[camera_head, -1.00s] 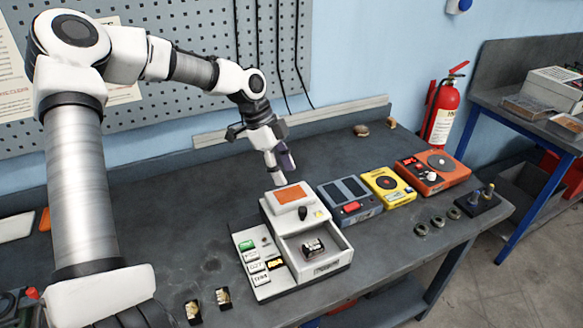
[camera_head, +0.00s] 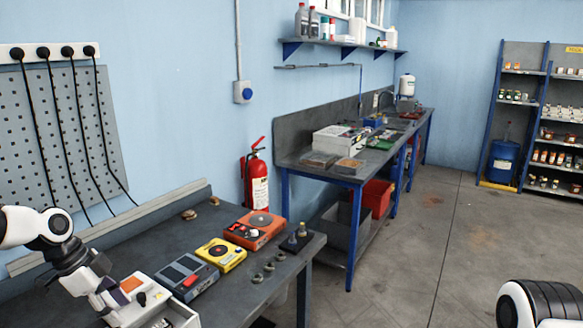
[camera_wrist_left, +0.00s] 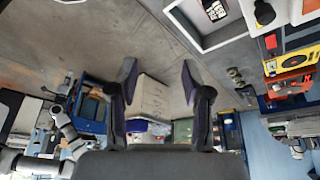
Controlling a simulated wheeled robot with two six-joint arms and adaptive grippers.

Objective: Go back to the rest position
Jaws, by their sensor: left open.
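My left gripper (camera_head: 106,303) hangs from the arm that comes in from the left in the head view. It is just left of the white device with a drawer (camera_head: 180,313), which the picture's bottom edge cuts off. In the left wrist view the two dark fingers of the left gripper (camera_wrist_left: 158,82) are spread wide with nothing between them. The device's pulled-out drawer (camera_wrist_left: 180,22) shows at the top there, with a small dark item (camera_wrist_left: 215,10) in it. A white and black part of my right arm shows at the head view's bottom right; its gripper is out of view.
A grey-blue device (camera_head: 184,275), a yellow device (camera_head: 221,254) and an orange device (camera_head: 254,229) stand in a row on the bench (camera_head: 240,290). A fire extinguisher (camera_head: 257,185) stands behind. A second bench (camera_head: 290,150) is beyond. The floor (camera_head: 420,240) at right is open.

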